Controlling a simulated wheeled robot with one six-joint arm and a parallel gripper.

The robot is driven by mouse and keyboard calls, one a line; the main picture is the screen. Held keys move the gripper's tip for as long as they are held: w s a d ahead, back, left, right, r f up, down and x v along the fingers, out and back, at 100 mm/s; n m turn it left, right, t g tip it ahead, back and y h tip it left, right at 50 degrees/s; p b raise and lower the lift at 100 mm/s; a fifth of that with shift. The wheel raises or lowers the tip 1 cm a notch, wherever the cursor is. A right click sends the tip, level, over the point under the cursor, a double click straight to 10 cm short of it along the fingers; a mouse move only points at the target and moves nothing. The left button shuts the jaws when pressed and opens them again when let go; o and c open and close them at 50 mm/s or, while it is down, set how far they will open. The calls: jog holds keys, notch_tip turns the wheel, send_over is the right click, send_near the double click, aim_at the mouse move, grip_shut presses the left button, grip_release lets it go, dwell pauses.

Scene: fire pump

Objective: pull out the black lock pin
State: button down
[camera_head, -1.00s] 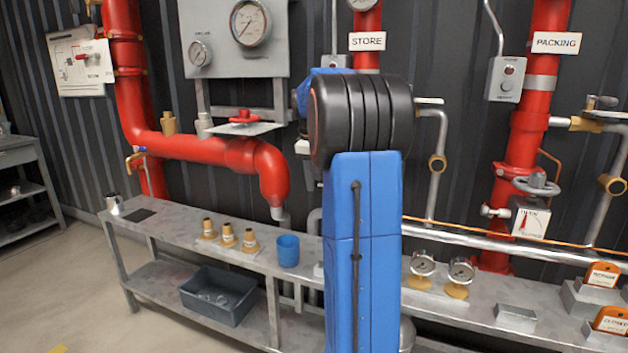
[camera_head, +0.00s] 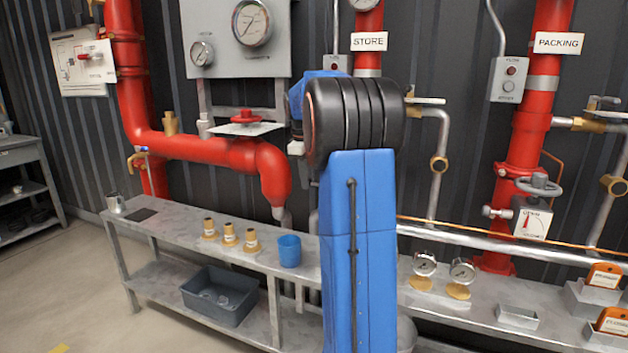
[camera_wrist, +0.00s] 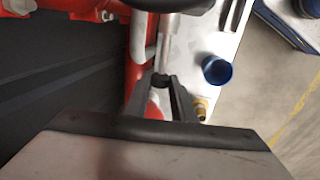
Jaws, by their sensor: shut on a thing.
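My gripper (camera_wrist: 163,86) shows in the wrist view, with its two dark fingers closed on a small black piece (camera_wrist: 160,80), which appears to be the black lock pin. The piece sits at the lower end of a light grey metal rod or pipe fitting (camera_wrist: 168,45). The fingers cover most of it, so I cannot tell whether it is still seated. In the head view my own blue and black arm hides the gripper and the pin.
A blue cup (camera_head: 289,250) and several brass nozzles (camera_head: 229,235) stand on the grey bench (camera_head: 175,222). The red pipe (camera_head: 215,148) bends down close to my arm. A grey bin (camera_head: 218,296) sits on the lower shelf.

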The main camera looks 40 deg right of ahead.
jog(key=shift+w, duration=0.15)
jog(key=c, duration=1.5)
grip_release()
jog(key=shift+w+a, duration=0.1)
jog(key=shift+a, duration=0.05)
jog(key=a+r, duration=0.1)
jog(key=r, duration=0.4)
jog(key=s+a+r, duration=0.1)
jog(key=r, duration=0.5)
jog(key=a+r, duration=0.1)
jog(key=r, duration=0.5)
jog(key=shift+s, duration=0.2)
